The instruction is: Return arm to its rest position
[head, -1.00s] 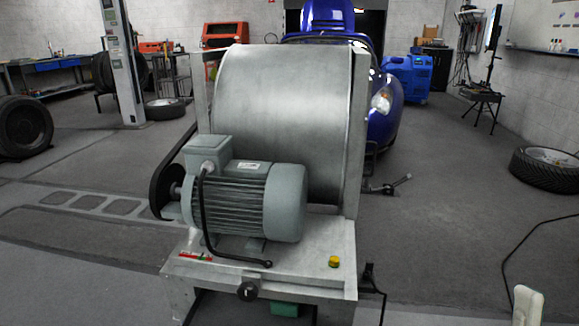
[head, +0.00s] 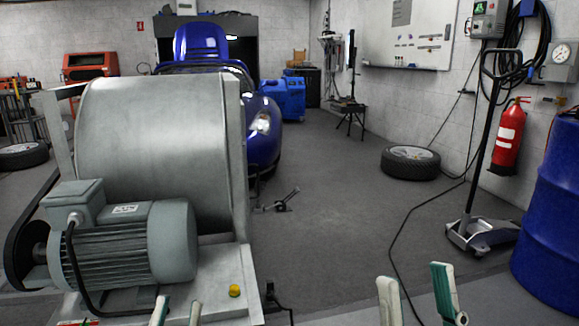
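The hub dynamometer stands at the left of the head view, with a big grey metal drum (head: 155,140) and a green-grey electric motor (head: 135,245) in front of it. A yellow knob (head: 235,291) sits on its base plate. My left gripper (head: 177,312) shows only its fingertips at the bottom edge, apart with nothing seen between them; they overlap the front of the dynamometer in the picture.
A blue car (head: 262,150) stands behind the drum. At right are a blue barrel (head: 553,220), a floor jack (head: 480,233), a red fire extinguisher (head: 507,140) and a tire (head: 410,162). A black cable (head: 398,245) crosses the floor.

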